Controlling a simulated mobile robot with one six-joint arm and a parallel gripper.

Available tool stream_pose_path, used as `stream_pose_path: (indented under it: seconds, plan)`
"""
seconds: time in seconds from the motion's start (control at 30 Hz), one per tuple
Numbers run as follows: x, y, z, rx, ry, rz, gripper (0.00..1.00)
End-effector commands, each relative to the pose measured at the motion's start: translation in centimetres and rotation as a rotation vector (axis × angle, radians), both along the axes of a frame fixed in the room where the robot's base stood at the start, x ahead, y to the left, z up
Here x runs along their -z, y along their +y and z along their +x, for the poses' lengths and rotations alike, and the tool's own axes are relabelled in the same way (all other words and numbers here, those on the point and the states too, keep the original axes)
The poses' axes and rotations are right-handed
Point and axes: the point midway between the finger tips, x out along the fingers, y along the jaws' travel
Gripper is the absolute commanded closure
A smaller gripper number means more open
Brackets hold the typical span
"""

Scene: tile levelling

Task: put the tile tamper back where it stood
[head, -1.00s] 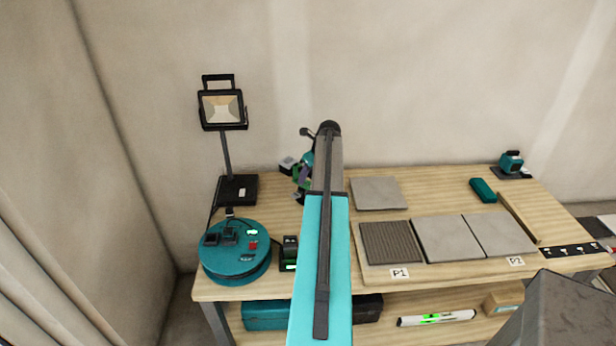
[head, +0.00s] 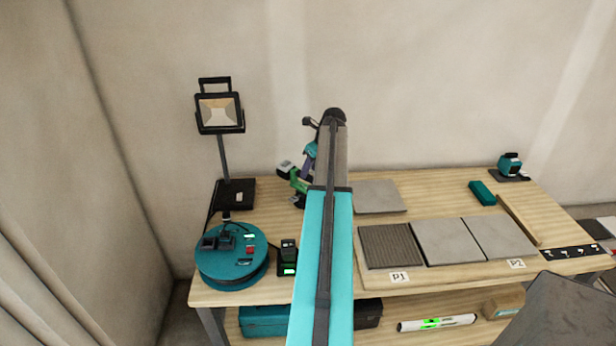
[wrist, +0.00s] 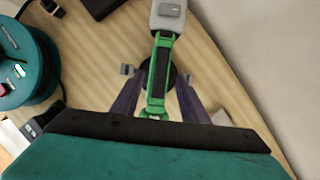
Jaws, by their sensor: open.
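The tile tamper (wrist: 158,75) shows in the wrist view as a green handle frame with a light grey block at its far end. Part of a dark round shape shows beneath it. In the head view the tamper (head: 299,186) is at the back left of the bench, partly hidden by my arm. My gripper (wrist: 158,77) is open, with its purple fingers apart on either side of the green handle and a gap visible to each. In the head view my gripper (head: 309,160) appears just above the tamper. I cannot tell exactly where its base rests.
A work lamp (head: 236,194) and a teal cable reel (head: 232,280) stand left on the bench (head: 430,199). A black charger (head: 288,258) is near the front. A loose grey tile (head: 379,196) lies right of my arm, behind the tiled board (head: 375,276).

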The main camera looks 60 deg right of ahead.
Motion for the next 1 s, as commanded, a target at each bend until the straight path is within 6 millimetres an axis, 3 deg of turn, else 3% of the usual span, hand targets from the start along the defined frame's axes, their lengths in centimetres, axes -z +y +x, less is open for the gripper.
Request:
stream_pose_path:
  seconds: [0.53, 1.0]
  plan:
    - [-6.0, 0.4, -2.5, 0.000, -0.002, -0.001, 0.59]
    - [-6.8, 0.4, -2.8, 0.000, -0.001, 0.000, 0.59]
